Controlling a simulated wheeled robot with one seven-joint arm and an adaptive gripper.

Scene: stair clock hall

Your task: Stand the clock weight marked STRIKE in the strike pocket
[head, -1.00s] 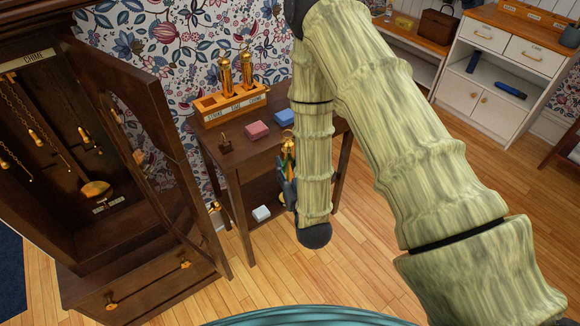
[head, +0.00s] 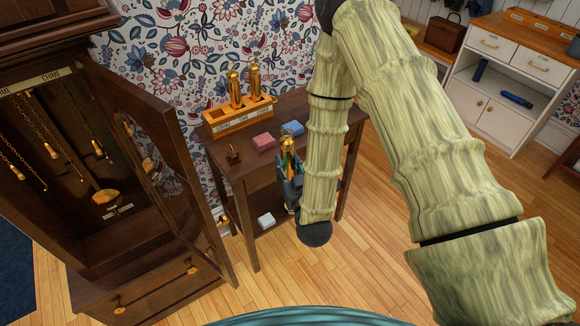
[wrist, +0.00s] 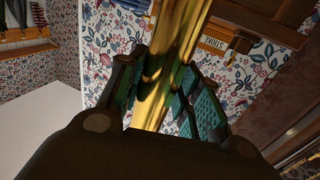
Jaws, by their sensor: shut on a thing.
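My gripper (head: 289,172) is shut on a brass clock weight (head: 288,146), which it holds roughly upright in front of the table. The weight also shows in the wrist view (wrist: 172,55) between the finger pads; I can read no marking on it. The wooden rack (head: 226,127) stands at the back of the table with STRIKE, TIME and CHIME labels. Two brass weights (head: 235,90) (head: 253,86) stand in its middle and right pockets. The left strike pocket (head: 217,115) looks empty. A STRIKE label (wrist: 213,43) shows in the wrist view beyond the held weight.
On the dark table (head: 240,172) are a pink box (head: 263,142), a blue box (head: 292,128) and a small padlock-like object (head: 233,153). The open clock case door (head: 160,160) stands left of the table. A white box (head: 266,220) is on the lower shelf.

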